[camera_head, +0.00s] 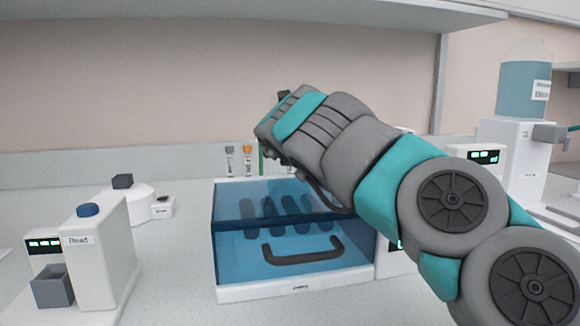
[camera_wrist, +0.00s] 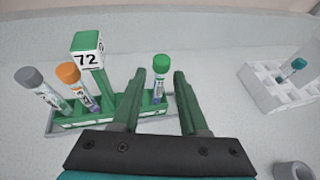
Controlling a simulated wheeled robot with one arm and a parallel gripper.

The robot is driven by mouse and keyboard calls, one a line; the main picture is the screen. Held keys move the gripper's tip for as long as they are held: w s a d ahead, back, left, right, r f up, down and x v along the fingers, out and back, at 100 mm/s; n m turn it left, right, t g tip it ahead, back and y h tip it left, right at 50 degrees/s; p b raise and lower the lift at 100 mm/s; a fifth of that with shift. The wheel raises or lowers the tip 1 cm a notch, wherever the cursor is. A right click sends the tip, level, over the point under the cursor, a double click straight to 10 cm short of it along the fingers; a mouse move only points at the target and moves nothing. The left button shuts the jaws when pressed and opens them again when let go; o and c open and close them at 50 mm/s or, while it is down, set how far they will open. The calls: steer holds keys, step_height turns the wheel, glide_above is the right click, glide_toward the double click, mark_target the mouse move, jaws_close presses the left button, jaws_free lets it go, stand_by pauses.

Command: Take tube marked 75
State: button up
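In the wrist view a green rack (camera_wrist: 98,117) holds a grey-capped tube (camera_wrist: 43,90), an orange-capped tube (camera_wrist: 76,86) and a green-capped tube (camera_wrist: 159,78). A post on the rack carries a white block (camera_wrist: 87,51) with a green top, marked 72. I see no 75, and the tube labels are too small to read. My gripper (camera_wrist: 160,73) is open, its fingers on either side of the green-capped tube in this view. I cannot tell whether they touch it. In the head view the grey-capped (camera_head: 229,161) and orange-capped (camera_head: 248,160) tubes show; my arm hides the rest.
A white rack (camera_wrist: 268,94) with a teal-capped tube (camera_wrist: 292,68) stands at the right in the wrist view. In the head view a blue clear-fronted box (camera_head: 230,262) with a dark handle stands before the tubes. A white device (camera_head: 98,258) is at left.

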jaws_close()
steer(key=shift+r, duration=0.15)
step_height(320, 180, up, 10)
steer(key=p, duration=0.2)
steer(key=shift+f, duration=0.2)
stand_by(0.6)
stand_by(0.3)
